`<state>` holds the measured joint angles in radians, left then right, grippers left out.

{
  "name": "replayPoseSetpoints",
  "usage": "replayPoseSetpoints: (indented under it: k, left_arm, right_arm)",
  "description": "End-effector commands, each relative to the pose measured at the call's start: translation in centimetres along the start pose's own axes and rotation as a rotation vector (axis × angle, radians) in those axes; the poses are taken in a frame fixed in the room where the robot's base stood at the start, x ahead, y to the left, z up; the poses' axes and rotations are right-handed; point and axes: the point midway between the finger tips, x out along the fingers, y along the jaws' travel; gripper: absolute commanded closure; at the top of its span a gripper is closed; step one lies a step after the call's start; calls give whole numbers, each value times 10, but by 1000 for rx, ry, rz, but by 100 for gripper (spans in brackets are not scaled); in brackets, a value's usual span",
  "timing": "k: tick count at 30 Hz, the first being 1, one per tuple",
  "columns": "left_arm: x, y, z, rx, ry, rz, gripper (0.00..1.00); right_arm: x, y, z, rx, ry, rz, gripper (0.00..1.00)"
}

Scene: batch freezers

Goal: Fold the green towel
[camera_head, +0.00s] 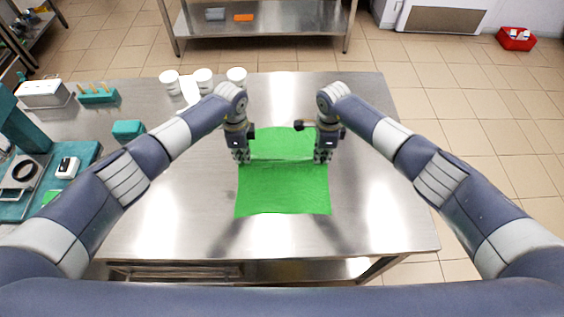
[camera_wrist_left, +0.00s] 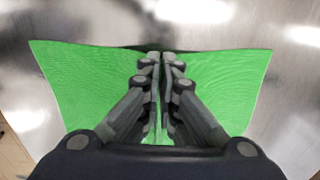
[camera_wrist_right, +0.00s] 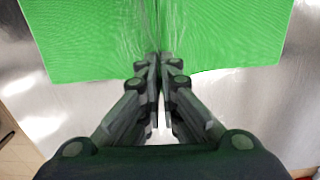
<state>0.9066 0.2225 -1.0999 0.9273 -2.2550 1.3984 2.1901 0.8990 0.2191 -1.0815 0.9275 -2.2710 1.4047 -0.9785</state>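The green towel (camera_head: 283,190) lies on the steel table, with a raised crosswise ridge between its far part and its larger near part. My left gripper (camera_head: 242,159) points down at the towel's left edge, at the ridge. In the left wrist view its fingers (camera_wrist_left: 161,57) are closed together on the towel's edge. My right gripper (camera_head: 322,159) points down at the right edge, at the other end of the ridge. In the right wrist view its fingers (camera_wrist_right: 159,58) are closed on the edge, and a crease runs away from them. The pinched cloth is mostly hidden by the fingers.
White cups (camera_head: 204,76) stand at the table's back. The steel table (camera_head: 375,215) is clear around the towel.

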Motion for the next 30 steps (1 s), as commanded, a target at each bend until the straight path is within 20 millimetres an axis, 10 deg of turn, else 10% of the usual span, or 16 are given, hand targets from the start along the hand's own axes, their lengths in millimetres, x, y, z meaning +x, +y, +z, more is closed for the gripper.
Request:
replayPoseSetpoints:
  k: [20, 30]
  left_arm:
    - [-17, 0, 0, 0, 0, 0, 100]
    - [-56, 0, 0, 0, 0, 0, 100]
  right_arm:
    - [-17, 0, 0, 0, 1, -1, 100]
    - [-57, -1, 0, 0, 1, -1, 100]
